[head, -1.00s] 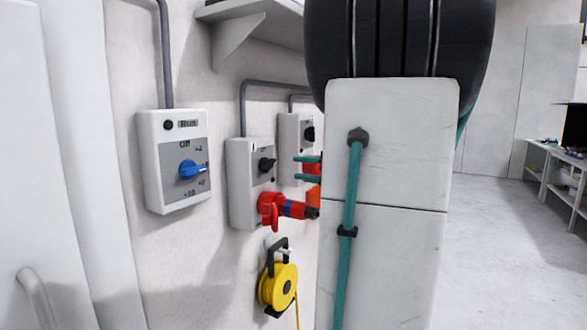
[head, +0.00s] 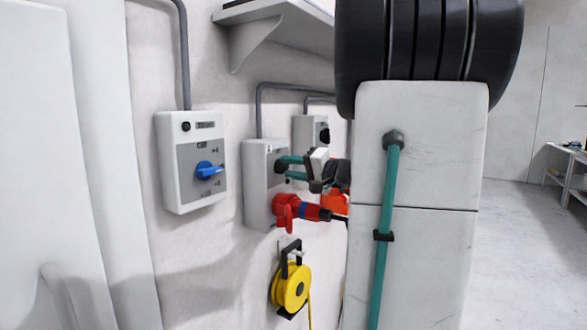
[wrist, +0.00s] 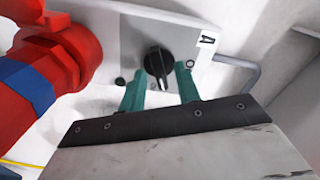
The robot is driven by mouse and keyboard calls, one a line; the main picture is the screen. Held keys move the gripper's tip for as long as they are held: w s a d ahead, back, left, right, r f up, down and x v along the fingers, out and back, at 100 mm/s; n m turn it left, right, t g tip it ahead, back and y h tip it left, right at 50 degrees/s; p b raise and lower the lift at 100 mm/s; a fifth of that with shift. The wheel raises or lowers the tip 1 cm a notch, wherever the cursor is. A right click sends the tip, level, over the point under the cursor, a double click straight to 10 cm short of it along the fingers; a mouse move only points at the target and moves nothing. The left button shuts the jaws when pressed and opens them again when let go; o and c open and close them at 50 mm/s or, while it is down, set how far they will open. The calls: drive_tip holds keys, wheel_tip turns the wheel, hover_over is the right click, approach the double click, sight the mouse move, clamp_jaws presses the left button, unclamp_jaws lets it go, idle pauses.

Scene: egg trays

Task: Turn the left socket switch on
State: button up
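The left socket box (head: 256,205) is a light grey wall box with a red plug (head: 290,209) in its lower part. Its black rotary switch (wrist: 156,62) shows in the wrist view with its handle running roughly up and down in the picture. My gripper (wrist: 162,72) has two green fingers, open, one on each side of the switch handle. I cannot tell whether they touch it. In the head view my gripper (head: 284,169) is at the front of the left box and hides most of the switch. A second socket box (head: 303,133) stands behind, partly hidden by my arm.
A control box with a blue knob (head: 208,170) hangs on the wall to the left. A yellow cable reel (head: 290,287) hangs below the sockets. A shelf (head: 280,25) is above. Open floor (head: 520,260) lies to the right.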

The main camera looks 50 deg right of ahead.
clamp_jaws()
drive_tip(key=shift+f+m, duration=0.15)
drive_tip(key=shift+m, duration=2.35)
unclamp_jaws()
drive_tip(key=s, duration=0.8)
drive_tip(key=shift+d, duration=0.35)
drive_tip(key=shift+w, duration=0.1)
